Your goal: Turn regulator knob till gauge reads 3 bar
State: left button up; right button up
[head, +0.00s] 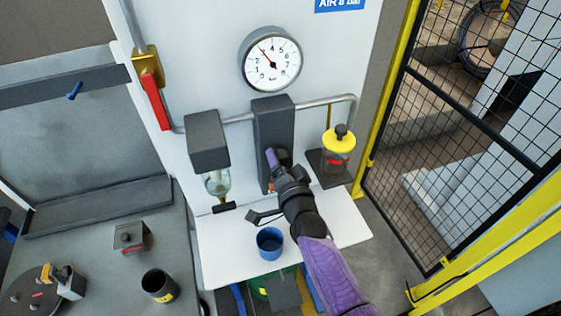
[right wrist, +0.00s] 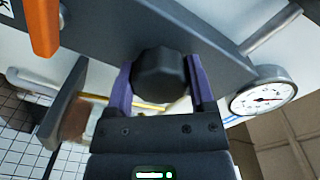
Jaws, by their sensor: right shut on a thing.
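The round white gauge (head: 271,62) is on the white panel. Its needle points up and left, about where the 3 sits, between the 2 and the 4. The dark grey regulator block (head: 274,118) is below it. My right gripper (head: 274,162) reaches up to the block's lower front. In the right wrist view, the black faceted regulator knob (right wrist: 160,75) sits between the purple fingers, which are shut on it. The gauge also shows there (right wrist: 263,97), seen at a slant. The knob is mostly hidden in the head view. My left gripper is not in view.
A red lever (head: 153,97) is on the pipe at left. A filter bowl (head: 216,183) and a yellow-topped unit (head: 338,143) flank the regulator. A blue cup (head: 269,242) stands on the white shelf (head: 225,262) below. A mesh fence (head: 455,130) is at right.

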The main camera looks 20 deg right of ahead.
jog(key=o, duration=1.2)
jog(key=shift+s, duration=0.1)
jog(key=s, duration=0.9)
jog(key=shift+s+d, duration=0.1)
jog(key=shift+s, duration=0.3)
